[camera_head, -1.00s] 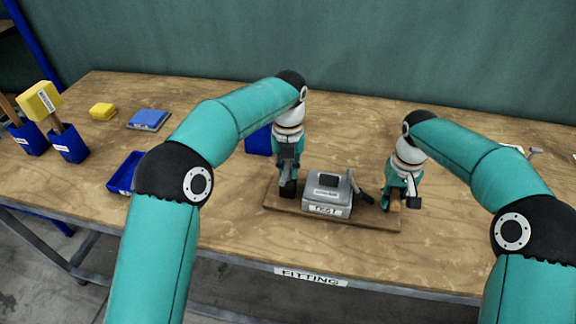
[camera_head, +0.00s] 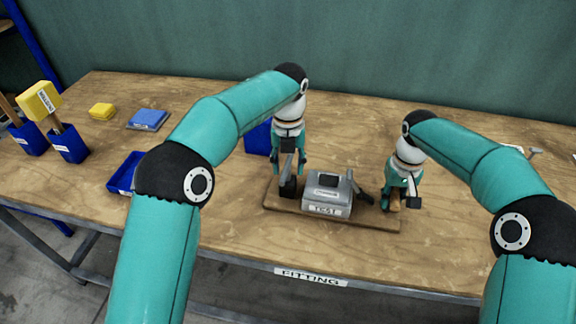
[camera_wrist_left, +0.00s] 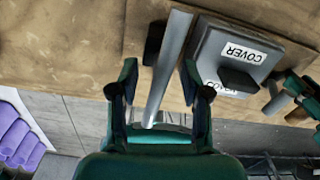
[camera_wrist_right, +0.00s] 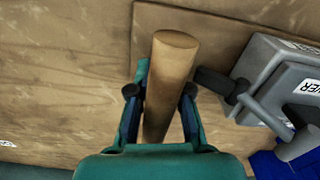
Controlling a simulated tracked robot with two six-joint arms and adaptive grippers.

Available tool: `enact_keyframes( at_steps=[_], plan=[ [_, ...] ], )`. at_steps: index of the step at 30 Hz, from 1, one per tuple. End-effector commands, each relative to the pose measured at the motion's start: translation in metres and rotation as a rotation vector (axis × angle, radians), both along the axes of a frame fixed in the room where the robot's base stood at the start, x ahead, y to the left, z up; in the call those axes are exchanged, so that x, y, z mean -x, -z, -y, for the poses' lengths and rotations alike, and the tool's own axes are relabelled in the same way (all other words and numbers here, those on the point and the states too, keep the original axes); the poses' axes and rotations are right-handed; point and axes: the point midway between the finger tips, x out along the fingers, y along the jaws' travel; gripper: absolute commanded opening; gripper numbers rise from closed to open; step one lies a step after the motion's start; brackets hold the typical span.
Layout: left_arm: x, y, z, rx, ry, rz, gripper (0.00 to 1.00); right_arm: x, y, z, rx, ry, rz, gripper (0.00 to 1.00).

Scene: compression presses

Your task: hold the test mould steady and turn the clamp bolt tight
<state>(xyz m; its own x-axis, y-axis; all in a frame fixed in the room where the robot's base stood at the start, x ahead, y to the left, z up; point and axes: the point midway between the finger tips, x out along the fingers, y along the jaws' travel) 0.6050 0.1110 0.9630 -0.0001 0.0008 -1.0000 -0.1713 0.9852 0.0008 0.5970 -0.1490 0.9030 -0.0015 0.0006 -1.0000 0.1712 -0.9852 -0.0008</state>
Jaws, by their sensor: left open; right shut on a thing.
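The grey test mould (camera_head: 327,196), with a TEST label and a black knob on top, sits on a wooden board (camera_head: 357,217). At its left end, a slim grey bar (camera_wrist_left: 169,70) rises beside a black block (camera_head: 288,187); I cannot tell whether this is the clamp bolt. My left gripper (camera_head: 288,170) is open, with its fingers on either side of the bar, apart from it. My right gripper (camera_head: 403,203) is shut on an upright wooden handle (camera_wrist_right: 168,85) at the board's right end. A black-tipped lever (camera_wrist_right: 215,82) on the mould points towards that handle.
A blue tray (camera_head: 122,175) and a blue box (camera_head: 258,140) are left of the mould. Bare table lies in front of the board.

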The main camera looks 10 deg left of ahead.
Motion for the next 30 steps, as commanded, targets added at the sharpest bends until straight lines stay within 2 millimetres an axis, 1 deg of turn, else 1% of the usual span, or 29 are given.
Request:
enact_keyframes(
  at_steps=[6, 11, 18, 21, 30],
  plan=[
    [-0.001, -0.046, 0.001, 0.003, -0.001, 0.006, 0.47, 0.000, -0.001, 0.000, 0.000, 0.000, 0.001, 0.00],
    [-0.001, -0.073, 0.001, 0.002, 0.000, 0.003, 0.47, 0.000, 0.000, 0.000, 0.000, 0.000, 0.002, 0.00],
    [-0.003, -0.091, 0.000, 0.000, 0.000, 0.002, 0.47, 0.000, 0.000, 0.000, 0.000, 0.000, 0.002, 0.00],
    [-0.002, -0.096, 0.001, 0.000, 0.000, 0.000, 0.47, 0.000, 0.000, 0.000, 0.000, 0.000, 0.002, 0.00],
    [0.000, -0.101, 0.000, 0.001, 0.001, -0.001, 0.47, 0.000, 0.000, 0.000, 0.000, 0.000, 0.002, 0.00]
  ],
)
